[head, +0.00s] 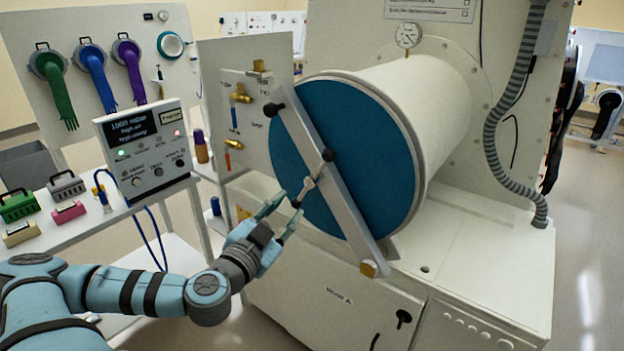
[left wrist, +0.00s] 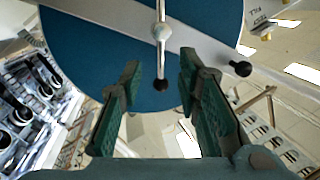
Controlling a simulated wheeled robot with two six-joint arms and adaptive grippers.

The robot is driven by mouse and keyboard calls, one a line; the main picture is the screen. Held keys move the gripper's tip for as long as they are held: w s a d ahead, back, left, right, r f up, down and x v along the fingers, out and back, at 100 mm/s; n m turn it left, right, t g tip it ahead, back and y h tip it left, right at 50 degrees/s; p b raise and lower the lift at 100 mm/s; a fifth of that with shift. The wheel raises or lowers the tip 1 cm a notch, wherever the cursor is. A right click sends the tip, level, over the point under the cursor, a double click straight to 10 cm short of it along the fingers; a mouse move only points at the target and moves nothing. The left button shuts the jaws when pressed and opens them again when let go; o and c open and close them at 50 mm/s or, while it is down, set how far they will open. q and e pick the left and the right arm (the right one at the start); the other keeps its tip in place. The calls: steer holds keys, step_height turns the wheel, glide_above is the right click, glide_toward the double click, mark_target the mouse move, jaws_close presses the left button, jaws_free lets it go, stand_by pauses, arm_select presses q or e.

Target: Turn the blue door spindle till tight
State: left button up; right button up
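The blue round door (head: 295,160) closes the end of a white cylinder, with a grey bar (head: 345,205) slanting across it. The spindle (head: 310,183) sits at the bar's middle, a thin metal cross-handle with black end knobs. It also shows in the left wrist view (left wrist: 161,33), over the blue door (left wrist: 85,50). My left gripper (head: 291,203) is open in front of the door. In the left wrist view its green fingers (left wrist: 159,68) stand apart, with the handle's lower knob appearing between the tips; I cannot tell whether they touch. My right gripper is out of view.
A brass-coloured block (head: 368,269) ends the bar at lower right; a black knob (head: 271,110) ends it at upper left. A valve panel (head: 240,110) stands left of the door. A control box (head: 147,150) stands on the left table. A ribbed hose (head: 495,130) hangs at right.

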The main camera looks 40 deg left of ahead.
arm_select(q)
steer(key=b, duration=0.4)
glide_toward(311, 182)
steer(key=w, duration=0.1)
steer(key=p+x, duration=0.1)
steer(key=x, duration=0.7)
steer(key=shift+w+a, duration=0.25)
steer(key=shift+w, duration=0.05)
steer(key=shift+w+a, duration=0.1)
steer(key=shift+w, duration=0.35)
jaws_close()
